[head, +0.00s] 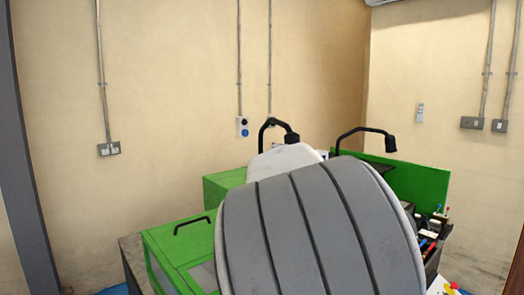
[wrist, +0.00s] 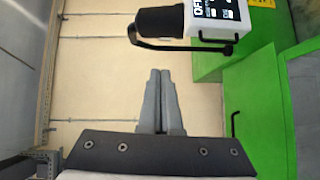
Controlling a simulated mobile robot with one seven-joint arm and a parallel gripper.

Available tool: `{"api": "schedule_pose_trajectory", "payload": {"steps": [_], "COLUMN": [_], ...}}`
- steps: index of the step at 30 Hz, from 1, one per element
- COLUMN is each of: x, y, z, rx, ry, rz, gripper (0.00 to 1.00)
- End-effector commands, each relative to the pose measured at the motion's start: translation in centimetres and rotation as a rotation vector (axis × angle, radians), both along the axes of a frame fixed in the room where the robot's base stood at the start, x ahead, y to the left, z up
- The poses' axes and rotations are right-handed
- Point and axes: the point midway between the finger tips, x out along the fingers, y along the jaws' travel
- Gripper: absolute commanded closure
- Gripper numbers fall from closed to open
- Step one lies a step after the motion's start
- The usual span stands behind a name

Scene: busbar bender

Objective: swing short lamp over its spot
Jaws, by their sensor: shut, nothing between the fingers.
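Two black bent-arm lamps stand at the green machine in the head view. The left lamp (head: 275,124) rises behind my pale arm link, its lower part hidden. The right lamp (head: 365,131) reaches right, with its small head (head: 390,142) at the end. I cannot tell which is the short one. In the wrist view a black bent bar (wrist: 185,47) crosses near the top, beside a black cylinder (wrist: 163,21); it looks like a lamp arm. My gripper (wrist: 160,73) is shut and empty below the bar in the picture, apparently apart from it. The lamp's spot is not identifiable.
The green machine (head: 420,180) fills the space behind my arm; a green housing (wrist: 258,110) is at right in the wrist view. A white box with displays (wrist: 215,18) sits by the cylinder. Small tools (head: 430,240) lie at the machine's right. The wall (wrist: 95,80) is behind.

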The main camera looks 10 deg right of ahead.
Motion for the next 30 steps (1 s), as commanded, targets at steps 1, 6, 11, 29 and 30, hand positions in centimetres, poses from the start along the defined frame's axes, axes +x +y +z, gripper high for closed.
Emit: {"api": "schedule_pose_trajectory", "payload": {"steps": [1,6,11,29,30], "x": [0.5,2.0,3.7,6.9,7.0], "y": [-0.1,-0.4,-0.6,-3.6,-3.6], "z": [0.1,0.0,0.0,-0.5,-0.5], "rx": [-0.002,-0.001,-0.002,0.000,0.000], "ry": [-0.001,0.001,0.000,0.000,0.001], "rz": [-0.002,-0.003,-0.003,-0.001,0.000], "gripper": [1.00,1.00,1.00,1.00,1.00]}}
